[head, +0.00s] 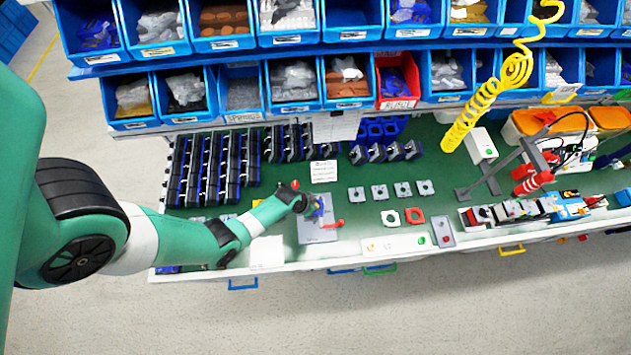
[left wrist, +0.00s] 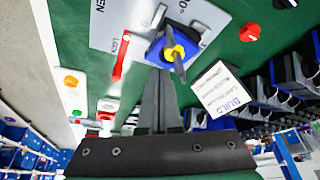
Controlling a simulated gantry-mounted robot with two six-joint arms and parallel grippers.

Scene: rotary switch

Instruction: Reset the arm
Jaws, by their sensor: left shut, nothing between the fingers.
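The rotary switch is a blue square block with a yellow and dark knob (left wrist: 174,52) in the left wrist view. It is mounted on a grey plate (left wrist: 115,22) with printed lettering and a red lever (left wrist: 121,58). In the head view the plate (head: 318,236) lies near the front edge of the green bench, and the blue switch (head: 320,209) is partly hidden by my gripper. My left gripper (head: 306,204) is shut and empty beside the switch. Its fingertips (left wrist: 160,72) are close to the block; I cannot tell whether they touch it. My right gripper is not in view.
A white card (head: 323,171) and a red knob (head: 295,184) lie behind the plate. Several grey square parts (head: 380,192) and a white button box (head: 396,244) are to the right. Black and blue racks (head: 210,170) stand at the left. Blue bins (head: 292,84) line the back.

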